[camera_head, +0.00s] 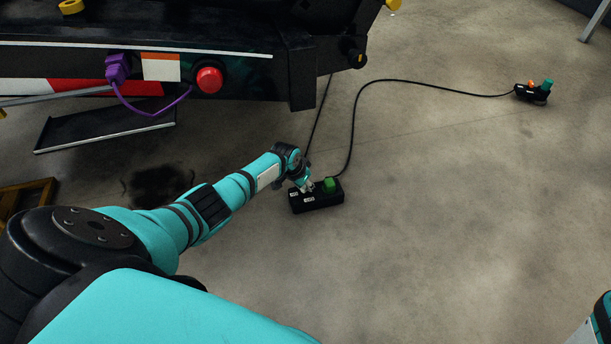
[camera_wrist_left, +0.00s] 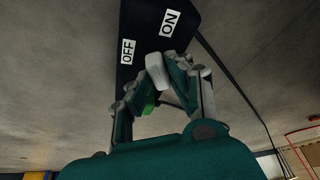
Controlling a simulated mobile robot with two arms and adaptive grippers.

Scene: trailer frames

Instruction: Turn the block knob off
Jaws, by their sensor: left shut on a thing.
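A black control box (camera_head: 324,201) with a green block (camera_head: 329,185) at its right end lies on the floor, with two white labels on its face. In the left wrist view the box (camera_wrist_left: 150,32) carries an OFF label (camera_wrist_left: 127,51) and an ON label (camera_wrist_left: 170,22). My left gripper (camera_head: 306,186) is at the box, left of the green block. In the wrist view its fingers (camera_wrist_left: 160,75) are shut on a pale grey knob (camera_wrist_left: 155,66) near the labels. The fingers partly hide the knob, so its exact setting is unclear. My right gripper is not in view.
A black cable (camera_head: 352,130) runs from the box to a second black box (camera_head: 530,94) with orange and green parts at the far right. Floor to the right is clear.

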